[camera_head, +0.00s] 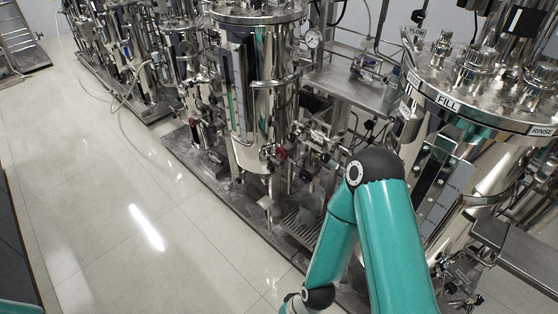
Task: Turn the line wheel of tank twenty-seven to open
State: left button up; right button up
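Steel tanks stand in a row on skids, but no tank number is readable, so I cannot tell which is tank twenty-seven. The middle tank (272,85) has a small red wheel or knob (281,153) low on its front. A smaller dark red one (192,122) sits on the pipework to its left. The near right tank (480,110) has lid labels reading FILL, RINSE and FLOW. Valves and pipes (455,278) show low under it, partly cut by the frame edge. Neither of my grippers is in view. My teal right arm bends down past the bottom edge.
A steel side table (352,88) stands between the middle and right tanks. A metal shelf (520,252) juts out at the right. The skid edge (235,200) borders a clear, shiny tiled floor (100,200) at left.

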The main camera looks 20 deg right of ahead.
aim_at(281, 150)
jog(key=u, duration=0.75)
jog(key=i, duration=1.65)
jog(key=z, duration=1.5)
jog(key=i, duration=0.5)
jog(key=u, duration=0.25)
jog(key=k, duration=0.5)
jog(key=z, duration=0.15)
